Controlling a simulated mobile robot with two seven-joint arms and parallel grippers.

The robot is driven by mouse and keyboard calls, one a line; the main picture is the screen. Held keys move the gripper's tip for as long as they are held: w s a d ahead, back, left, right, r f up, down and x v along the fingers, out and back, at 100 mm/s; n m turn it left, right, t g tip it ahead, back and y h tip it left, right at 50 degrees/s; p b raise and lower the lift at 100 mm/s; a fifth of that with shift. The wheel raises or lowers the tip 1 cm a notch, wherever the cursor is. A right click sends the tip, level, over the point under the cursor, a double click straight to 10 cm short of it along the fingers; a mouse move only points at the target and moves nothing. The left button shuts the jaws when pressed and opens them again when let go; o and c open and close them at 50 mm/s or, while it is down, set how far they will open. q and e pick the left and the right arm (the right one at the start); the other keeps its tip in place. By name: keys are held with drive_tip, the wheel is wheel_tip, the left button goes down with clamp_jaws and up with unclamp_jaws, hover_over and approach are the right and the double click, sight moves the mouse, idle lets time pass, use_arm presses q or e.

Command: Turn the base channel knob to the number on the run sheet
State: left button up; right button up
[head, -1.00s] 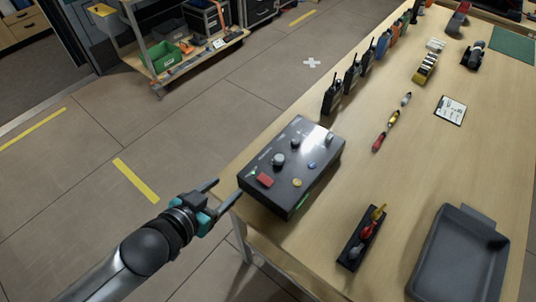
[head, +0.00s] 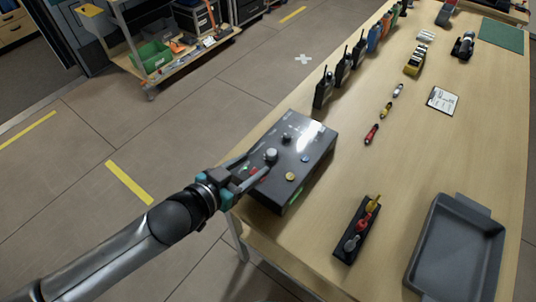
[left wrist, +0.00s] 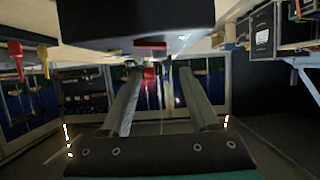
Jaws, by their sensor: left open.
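The dark base box (head: 312,152) sits on the near left edge of the wooden table, with a large grey knob (head: 271,154), a smaller knob (head: 286,137), a yellow button (head: 291,177) and a blue button (head: 305,157) on top. My left gripper (head: 258,163) is open and empty. In the head view its fingertips overlap the box's left part, near the large knob and partly over the red button; contact cannot be told. In the left wrist view the open fingers (left wrist: 160,75) point forward below a dark block. A clipboard sheet (head: 442,100) lies farther right; its number is unreadable. My right gripper is not visible.
Several radios (head: 341,68) stand along the table's far left edge. Small coloured connectors (head: 386,110) lie behind the box. A dark holder with plugs (head: 345,245) and a grey tray (head: 418,270) are at the near right.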

sight(271, 153)
use_arm(q)
drive_tip(key=b+x, duration=0.1)
drive_tip(key=x, duration=0.6)
drive_tip(key=shift+w+d+b, duration=0.15)
drive_tip(key=shift+w+b, duration=0.05)
drive_tip(key=shift+b, duration=0.1)
clamp_jaws()
idle(0.4)
